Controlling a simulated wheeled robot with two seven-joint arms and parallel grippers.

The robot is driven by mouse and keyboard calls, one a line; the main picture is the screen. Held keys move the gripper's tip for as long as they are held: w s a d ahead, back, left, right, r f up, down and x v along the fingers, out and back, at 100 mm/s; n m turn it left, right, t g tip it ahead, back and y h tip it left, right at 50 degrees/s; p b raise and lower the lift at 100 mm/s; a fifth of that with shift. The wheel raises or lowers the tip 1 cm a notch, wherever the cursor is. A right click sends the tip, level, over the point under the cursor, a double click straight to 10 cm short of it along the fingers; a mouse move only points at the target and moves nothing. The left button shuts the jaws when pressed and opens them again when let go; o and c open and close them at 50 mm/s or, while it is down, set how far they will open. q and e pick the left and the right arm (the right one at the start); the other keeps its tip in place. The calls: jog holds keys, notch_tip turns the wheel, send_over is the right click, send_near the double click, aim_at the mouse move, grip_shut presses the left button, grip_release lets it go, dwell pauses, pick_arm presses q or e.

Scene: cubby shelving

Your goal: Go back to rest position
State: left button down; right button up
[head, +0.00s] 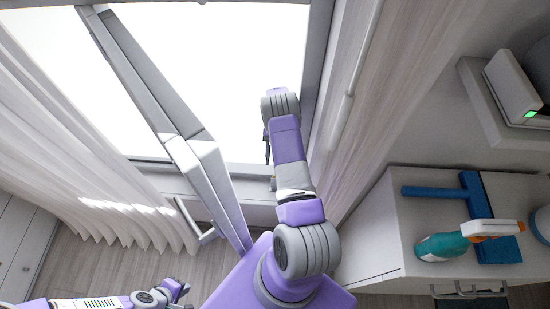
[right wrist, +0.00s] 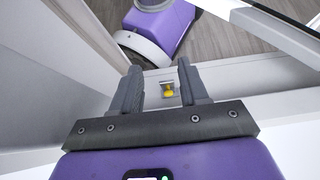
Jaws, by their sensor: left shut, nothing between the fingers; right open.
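My right arm reaches up to the window in the head view. My right gripper (head: 267,152) is beside the right part of the window frame, and its fingers are mostly hidden by the arm there. In the right wrist view the right gripper (right wrist: 162,82) is open, with two dark fingers apart and nothing held. A small yellow and metal piece (right wrist: 168,90) on the frame shows between the fingers, beyond them. My left gripper (head: 180,289) is low at the bottom left of the head view, shut and empty.
A window sash (head: 160,110) with a handle (head: 208,236) stands swung open left of my right arm. Curtains hang at left (head: 110,180) and right (head: 370,90). A white cabinet (head: 385,225) at right bears a blue squeegee (head: 470,190) and a teal spray bottle (head: 440,246).

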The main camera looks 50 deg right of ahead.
notch_tip(320, 180, down, 10)
jog(key=b, duration=0.4)
jog(key=shift+f, duration=0.15)
jog(key=shift+s+a+r, duration=0.1)
jog(key=shift+r, duration=0.15)
jog(key=shift+f, duration=0.1)
